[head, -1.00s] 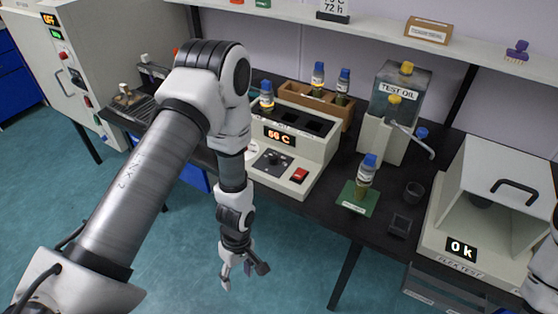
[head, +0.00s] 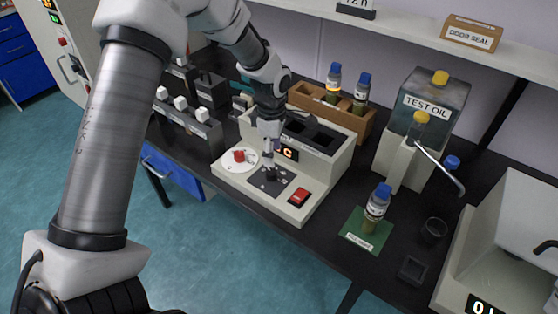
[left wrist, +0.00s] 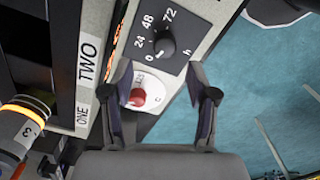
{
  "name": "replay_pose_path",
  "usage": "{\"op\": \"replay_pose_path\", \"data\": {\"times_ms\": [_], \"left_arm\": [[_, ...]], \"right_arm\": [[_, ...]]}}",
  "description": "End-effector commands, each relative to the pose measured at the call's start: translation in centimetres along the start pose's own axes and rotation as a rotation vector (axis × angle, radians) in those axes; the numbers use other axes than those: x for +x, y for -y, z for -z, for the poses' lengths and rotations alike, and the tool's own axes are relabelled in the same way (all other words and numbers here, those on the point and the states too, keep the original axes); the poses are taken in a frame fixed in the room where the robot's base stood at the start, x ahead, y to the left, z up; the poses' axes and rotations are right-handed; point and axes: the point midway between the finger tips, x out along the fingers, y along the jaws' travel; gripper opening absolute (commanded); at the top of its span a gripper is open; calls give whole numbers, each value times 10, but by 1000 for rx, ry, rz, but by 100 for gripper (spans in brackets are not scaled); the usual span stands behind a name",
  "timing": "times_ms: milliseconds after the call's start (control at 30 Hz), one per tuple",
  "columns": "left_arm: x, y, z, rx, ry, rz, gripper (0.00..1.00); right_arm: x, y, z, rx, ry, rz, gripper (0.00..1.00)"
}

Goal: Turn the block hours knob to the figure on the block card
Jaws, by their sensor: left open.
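The block hours knob (left wrist: 163,47) is black, on a dark panel marked 0, 24, 48, 72 and h in the left wrist view; its pointer seems to be near 0. In the head view the knob (head: 271,175) is on the front of the cream heating block (head: 325,185), partly hidden by my gripper. My left gripper (head: 269,155) is above this panel, pointing down. Its fingers (left wrist: 163,100) are open and empty, apart from the knob. The block card (head: 357,8) on the shelf is cut by the top edge; its lower line appears to read 72 h. My right gripper is not in view.
A red knob on a white dial (head: 239,157) and a red switch (head: 299,197) flank the hours knob. A vial on a green mat (head: 362,240) and the test oil tank (head: 425,105) stand to the right. Bottles sit in a wooden rack (head: 315,97) behind.

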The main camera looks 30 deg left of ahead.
Motion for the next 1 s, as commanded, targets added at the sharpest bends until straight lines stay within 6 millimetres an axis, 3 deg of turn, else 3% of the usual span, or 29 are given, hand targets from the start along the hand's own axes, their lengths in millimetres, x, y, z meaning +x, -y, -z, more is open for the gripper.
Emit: {"op": "replay_pose_path", "data": {"times_ms": [300, 600, 633, 800, 1000], "left_arm": [[58, 2, 0, 1, -1, 4, 59], [66, 1, 0, 1, 0, 1, 59], [66, 1, 0, 1, 0, 1, 55], [66, 1, 0, 1, 0, 2, 0], [67, 2, 0, 3, 0, 3, 0]], "right_arm": [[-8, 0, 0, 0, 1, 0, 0], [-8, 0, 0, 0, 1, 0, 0], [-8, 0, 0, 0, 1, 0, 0], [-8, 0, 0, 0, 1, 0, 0], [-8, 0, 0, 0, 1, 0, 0]]}}
